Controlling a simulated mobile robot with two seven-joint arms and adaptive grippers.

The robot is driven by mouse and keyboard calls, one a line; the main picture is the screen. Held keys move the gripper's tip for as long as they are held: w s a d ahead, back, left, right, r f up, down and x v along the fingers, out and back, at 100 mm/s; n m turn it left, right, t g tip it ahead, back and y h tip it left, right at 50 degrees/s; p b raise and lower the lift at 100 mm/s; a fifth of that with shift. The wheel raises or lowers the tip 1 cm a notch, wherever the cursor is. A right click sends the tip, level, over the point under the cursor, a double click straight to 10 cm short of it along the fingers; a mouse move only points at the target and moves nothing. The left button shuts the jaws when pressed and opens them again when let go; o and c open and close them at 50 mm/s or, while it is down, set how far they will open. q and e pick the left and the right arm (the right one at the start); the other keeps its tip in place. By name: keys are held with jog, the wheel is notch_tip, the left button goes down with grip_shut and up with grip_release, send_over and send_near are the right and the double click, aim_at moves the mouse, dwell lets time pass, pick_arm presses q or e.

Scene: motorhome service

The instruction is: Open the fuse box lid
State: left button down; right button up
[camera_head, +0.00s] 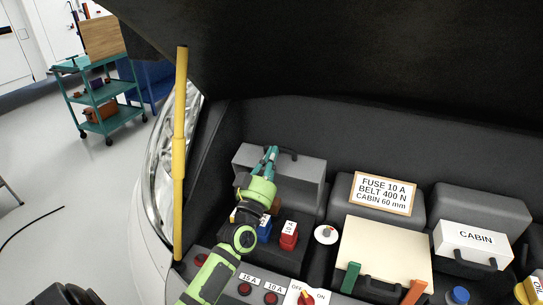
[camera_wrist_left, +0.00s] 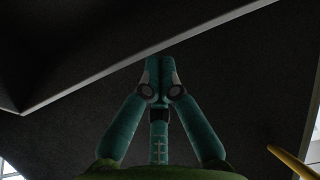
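The fuse box (camera_head: 308,216) is the dark grey compartment at the left of the engine bay. Its grey lid (camera_head: 308,171) stands raised at the back, with a dark handle near its top edge. Blue (camera_head: 264,229) and red (camera_head: 289,236) fuses show below it, so the box looks open. My left gripper (camera_head: 271,151) is in front of the lid, its fingertips near the left end of the handle; contact is unclear. In the left wrist view the fingertips (camera_wrist_left: 159,62) are together with nothing visible between them. My right gripper is not in view.
A yellow prop rod (camera_head: 179,150) stands at the left under the dark hood. A cream panel (camera_head: 384,253), a CABIN box (camera_head: 472,243) and a labelled sign (camera_head: 383,193) lie to the right. Red buttons and an off/on switch (camera_head: 306,297) line the front edge.

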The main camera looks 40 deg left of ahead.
pick_arm(q)
jog(key=w+b, duration=0.1)
jog(key=w, duration=0.2)
jog(key=w+a+b, duration=0.1)
jog(key=w, duration=0.2)
jog(key=shift+a, duration=0.2)
jog(key=shift+w+a, duration=0.1)
jog(key=shift+w, duration=0.35)
jog(key=shift+s, duration=0.1)
